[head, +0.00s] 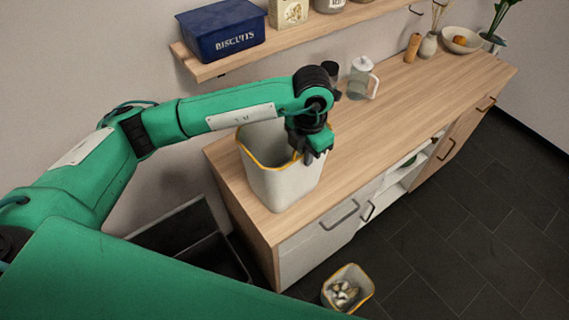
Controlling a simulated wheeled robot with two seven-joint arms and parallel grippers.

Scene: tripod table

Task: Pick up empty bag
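A white, open-topped bag (277,183) with a yellow rim stands upright on the left end of the wooden counter. The part of its inside that shows looks empty. My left gripper (313,157) points down at the bag's right rim and hides part of it. The fingers are small and dark here, so I cannot tell whether they are apart or closed on the rim. My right gripper is not in view.
A similar smaller container (347,288) with pale items in it stands on the dark floor. A glass jug (362,78) stands farther back on the counter (420,105). A wall shelf (290,40) holds a blue biscuit tin (222,29). The counter's middle is clear.

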